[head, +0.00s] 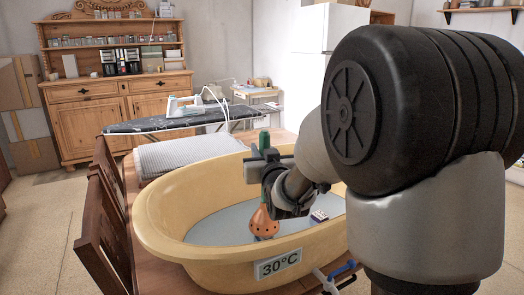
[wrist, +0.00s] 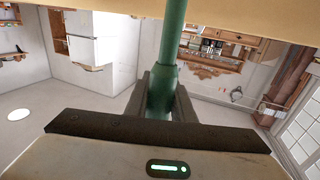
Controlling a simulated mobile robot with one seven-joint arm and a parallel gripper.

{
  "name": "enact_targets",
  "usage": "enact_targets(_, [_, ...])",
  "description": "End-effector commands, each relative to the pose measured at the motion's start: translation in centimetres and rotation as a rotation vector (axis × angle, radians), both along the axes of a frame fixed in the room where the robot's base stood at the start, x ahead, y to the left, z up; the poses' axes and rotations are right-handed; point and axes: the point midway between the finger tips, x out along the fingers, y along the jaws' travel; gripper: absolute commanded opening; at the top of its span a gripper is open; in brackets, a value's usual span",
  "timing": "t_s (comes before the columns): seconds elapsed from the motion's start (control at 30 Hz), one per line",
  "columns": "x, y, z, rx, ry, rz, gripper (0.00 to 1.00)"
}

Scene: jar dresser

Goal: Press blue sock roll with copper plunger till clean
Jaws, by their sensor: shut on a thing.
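My gripper (head: 265,158) is shut on the green handle of the copper plunger (head: 263,222), which stands roughly upright inside the yellow tub (head: 170,240). In the wrist view the green handle (wrist: 166,50) runs up between the fingers of my gripper (wrist: 160,92). The plunger's orange-copper head, with dark holes, is low in the tub at the grey-blue water; I cannot tell if it presses on anything. A small blue, white and red bundle (head: 319,216) lies to its right, apart from it. I cannot tell if this is the blue sock roll.
The tub's front bears a 30°C sign (head: 278,263). A blue-handled item (head: 344,270) is at the table's front edge. A grey ribbed mat (head: 190,153) lies behind the tub. Wooden chairs (head: 105,225) stand at left, an ironing board (head: 160,124) behind.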

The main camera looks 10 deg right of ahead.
Motion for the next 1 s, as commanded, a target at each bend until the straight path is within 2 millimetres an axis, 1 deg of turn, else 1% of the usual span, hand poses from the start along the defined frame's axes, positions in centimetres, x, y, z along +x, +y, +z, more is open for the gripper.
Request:
enact_targets(0.77, [0.0,0.0,-2.8,0.0,-0.003,0.0,0.0])
enact_targets(1.0, [0.0,0.0,-2.6,0.0,-0.003,0.0,0.0])
